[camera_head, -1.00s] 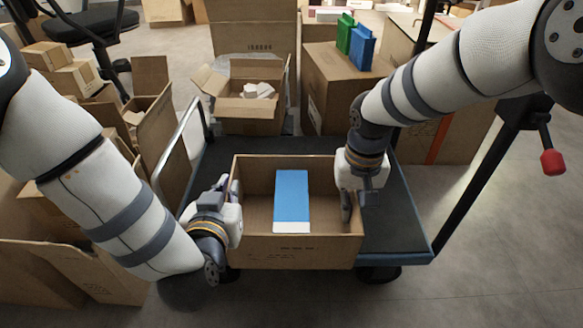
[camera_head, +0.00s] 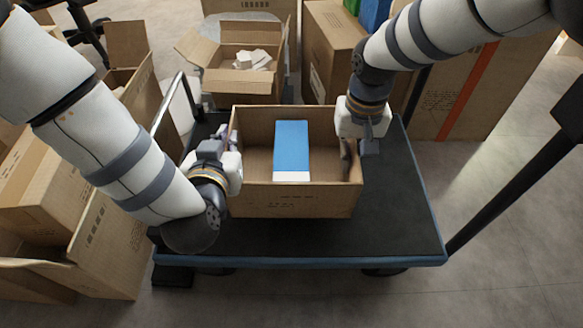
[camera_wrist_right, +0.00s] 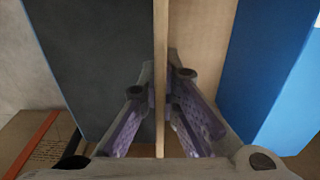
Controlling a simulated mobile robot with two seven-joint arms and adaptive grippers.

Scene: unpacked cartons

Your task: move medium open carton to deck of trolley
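The medium open carton (camera_head: 295,202) is upright over the dark deck (camera_head: 400,215) of the trolley, with its front wall behind the deck's front edge. I cannot tell whether its bottom touches the deck. A blue box (camera_head: 291,147) with a white end lies inside it. My left gripper (camera_head: 231,150) is at the carton's left wall and appears shut on it, its fingertips partly hidden. My right gripper (camera_head: 349,160) is shut on the right wall. In the right wrist view its purple-padded fingers (camera_wrist_right: 165,105) straddle the thin wall (camera_wrist_right: 160,45).
Another open carton (camera_head: 233,83) with white pieces stands behind the deck. A tall closed carton (camera_head: 330,50) is beside it. The trolley's metal handle (camera_head: 168,105) rises at left, near more open cartons (camera_head: 110,235). Deck room is free in front and right.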

